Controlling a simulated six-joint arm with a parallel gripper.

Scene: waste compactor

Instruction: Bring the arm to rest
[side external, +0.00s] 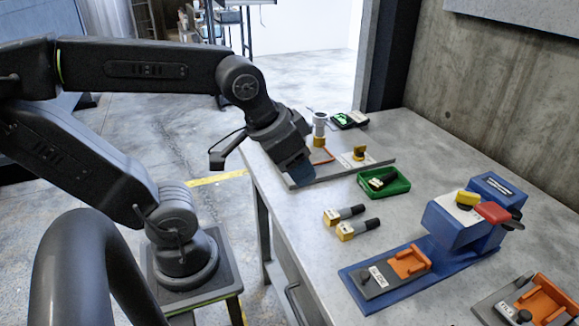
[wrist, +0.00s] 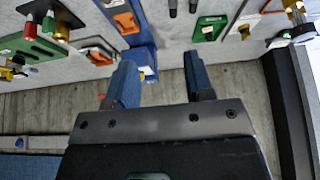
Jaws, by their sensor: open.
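My gripper (side external: 299,170) hangs over the left edge of the workbench (side external: 300,262) at the end of my bent arm, close to a grey board (side external: 378,163). In the wrist view my gripper (wrist: 160,85) has its two blue fingers wide apart with nothing between them. In the side view the fingertips are partly hidden, and I cannot tell whether they touch the board. The blue compactor (side external: 455,226) with a red handle (side external: 492,212) stands apart from my gripper, to the right.
A green tray (side external: 397,187) holds a dark part. Two yellow-and-black pieces (side external: 344,216) (side external: 357,229) lie in front of it. An orange-topped fixture (side external: 541,299) sits front right. A concrete wall (side external: 500,100) rises behind.

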